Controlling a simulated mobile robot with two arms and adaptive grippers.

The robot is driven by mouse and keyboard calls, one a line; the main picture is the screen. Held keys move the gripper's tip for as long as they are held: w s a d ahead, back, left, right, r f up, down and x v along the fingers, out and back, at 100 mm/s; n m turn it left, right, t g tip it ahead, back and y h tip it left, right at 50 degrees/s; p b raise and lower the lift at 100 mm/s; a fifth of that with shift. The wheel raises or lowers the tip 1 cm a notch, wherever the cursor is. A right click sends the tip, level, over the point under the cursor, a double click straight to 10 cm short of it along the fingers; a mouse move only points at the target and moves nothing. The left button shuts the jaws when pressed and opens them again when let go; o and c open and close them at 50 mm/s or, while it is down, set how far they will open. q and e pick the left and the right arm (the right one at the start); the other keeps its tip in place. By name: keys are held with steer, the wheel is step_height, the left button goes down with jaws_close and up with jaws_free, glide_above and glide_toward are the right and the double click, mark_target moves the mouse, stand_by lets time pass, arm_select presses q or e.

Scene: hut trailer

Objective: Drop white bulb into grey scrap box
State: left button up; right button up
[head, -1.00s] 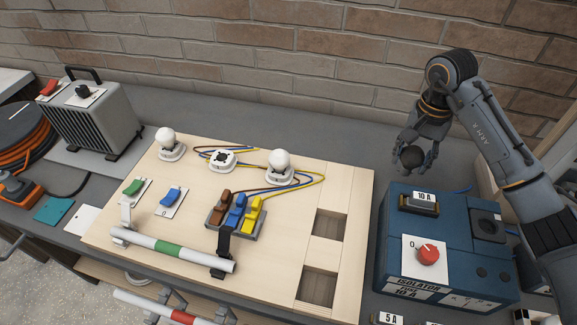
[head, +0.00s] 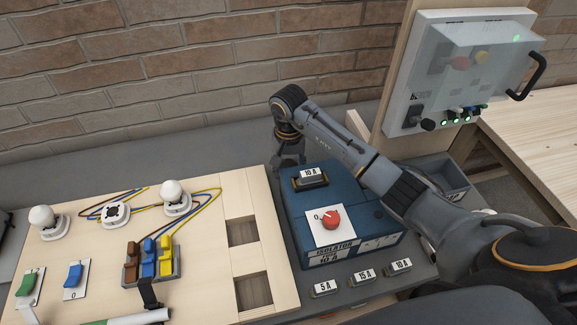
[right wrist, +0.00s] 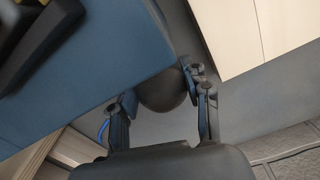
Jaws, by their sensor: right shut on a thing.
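My right gripper (head: 289,160) is behind the far left corner of the blue isolator box, low over the grey bench. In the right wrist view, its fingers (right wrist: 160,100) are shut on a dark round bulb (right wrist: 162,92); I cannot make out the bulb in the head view. Two white bulbs, a left one (head: 42,216) and a right one (head: 175,192), stand upright in holders on the wooden board. An empty white holder (head: 115,213) sits between them. A grey open box (head: 452,175), likely the scrap box, stands at the right behind my arm, partly hidden. My left gripper is out of view.
The blue isolator box (head: 345,245) with a red knob (head: 331,219) stands between the wooden board (head: 215,275) and my right arm. A grey panel (head: 455,75) with green lights rises at the back right. Several labelled fuses (head: 362,276) lie in front.

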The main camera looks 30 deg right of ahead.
steer(key=shift+f, duration=0.15)
steer(key=o, duration=1.1)
steer(key=shift+o, duration=0.2)
